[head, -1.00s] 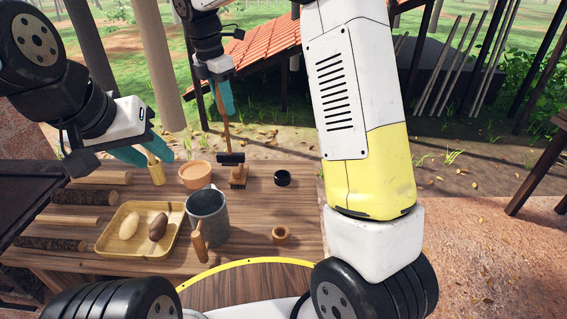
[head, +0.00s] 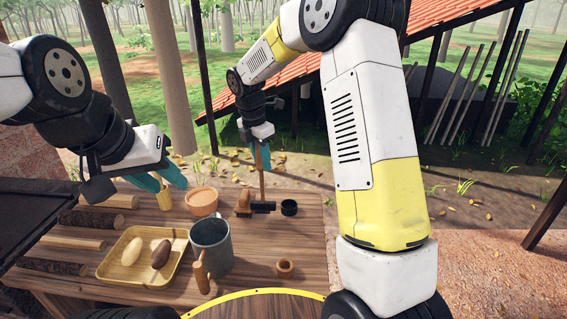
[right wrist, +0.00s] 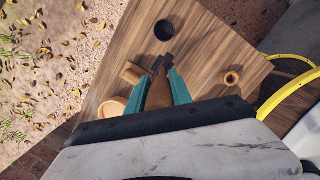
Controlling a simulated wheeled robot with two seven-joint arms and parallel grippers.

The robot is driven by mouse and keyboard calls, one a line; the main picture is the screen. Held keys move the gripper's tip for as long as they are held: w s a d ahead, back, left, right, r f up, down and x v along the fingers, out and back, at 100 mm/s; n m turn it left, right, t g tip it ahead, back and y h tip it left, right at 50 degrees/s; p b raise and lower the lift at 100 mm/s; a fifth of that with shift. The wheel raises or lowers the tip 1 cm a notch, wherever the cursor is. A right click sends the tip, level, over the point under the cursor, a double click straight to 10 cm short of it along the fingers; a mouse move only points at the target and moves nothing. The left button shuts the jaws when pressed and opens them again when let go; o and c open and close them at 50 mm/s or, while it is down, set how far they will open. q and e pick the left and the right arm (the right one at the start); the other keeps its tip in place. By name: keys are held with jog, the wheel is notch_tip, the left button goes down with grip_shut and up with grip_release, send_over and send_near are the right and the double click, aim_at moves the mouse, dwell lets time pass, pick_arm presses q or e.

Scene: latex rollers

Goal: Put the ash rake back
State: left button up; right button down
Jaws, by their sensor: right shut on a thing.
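The ash rake has a wooden handle (head: 261,180) and a dark crosswise head (head: 263,207). My right gripper (head: 258,150) is shut on the upper handle, and the rake hangs nearly upright, head down, over the back of the table. In the right wrist view the handle (right wrist: 158,93) runs between the teal fingers, with the dark head (right wrist: 163,62) beyond. A small wooden block (head: 243,206), perhaps the rake's rest, stands just left of the head. I cannot tell whether the head touches the table. My left gripper (head: 158,178) looks open, fingers apart by an upright wooden piece (head: 164,198).
A terracotta bowl (head: 202,201), a grey metal mug (head: 211,245) and a black cup (head: 289,208) stand close around. A wooden ring (head: 284,268) sits nearer me. Logs (head: 92,218) lie at the left.

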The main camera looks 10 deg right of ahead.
jog(key=w+d+f, duration=0.3)
jog(key=d+f, duration=0.1)
jog(key=d, duration=0.5)
jog(key=shift+f, duration=0.15)
dwell(0.4)
jog(key=c, duration=1.1)
grip_release()
jog(key=shift+f, duration=0.15)
jog(key=shift+c, duration=0.2)
